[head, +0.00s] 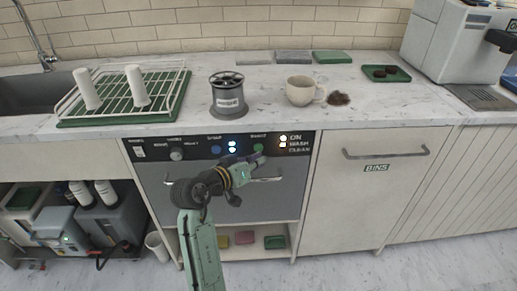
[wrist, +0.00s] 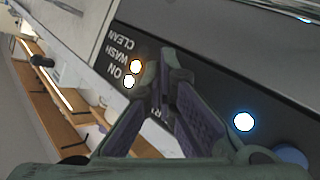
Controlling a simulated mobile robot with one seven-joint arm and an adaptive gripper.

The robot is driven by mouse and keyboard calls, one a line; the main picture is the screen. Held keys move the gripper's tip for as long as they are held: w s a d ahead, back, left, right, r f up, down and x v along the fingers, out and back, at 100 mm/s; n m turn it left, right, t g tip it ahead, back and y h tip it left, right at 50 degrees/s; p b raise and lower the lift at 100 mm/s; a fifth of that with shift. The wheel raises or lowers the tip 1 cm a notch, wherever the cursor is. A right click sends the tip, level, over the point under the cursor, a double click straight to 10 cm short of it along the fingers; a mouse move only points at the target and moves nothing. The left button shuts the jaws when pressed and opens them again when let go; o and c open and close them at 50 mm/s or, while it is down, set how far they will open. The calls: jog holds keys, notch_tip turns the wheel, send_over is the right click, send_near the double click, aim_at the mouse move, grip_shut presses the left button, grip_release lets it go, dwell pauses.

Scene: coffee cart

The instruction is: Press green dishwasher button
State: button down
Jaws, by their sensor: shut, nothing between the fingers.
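The dishwasher (head: 170,190) is under the counter, with a dark control panel (head: 195,154) along its top. The green button (head: 258,148) shows on the panel's right half, just above my fingertips in the head view. My gripper (head: 257,161) is shut and empty, in front of the panel at this button. The ON light (wrist: 129,82) and WASH light (wrist: 136,66) are lit beside the fingertips.
A blue button (head: 216,149) and lit blue-white lights (head: 232,147) are left of my gripper. The dishwasher handle (head: 265,181) sticks out below. A cup (head: 302,91), a grey grinder-like canister (head: 228,96) and a dish rack (head: 170,104) stand on the counter above.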

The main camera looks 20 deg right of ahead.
jog(key=shift+s+a, duration=0.25)
jog(key=shift+s, duration=0.55)
jog(key=shift+s+a, duration=0.2)
jog(key=shift+s, duration=0.6)
jog(key=shift+s+a, duration=0.25)
jog(key=shift+s, duration=0.55)
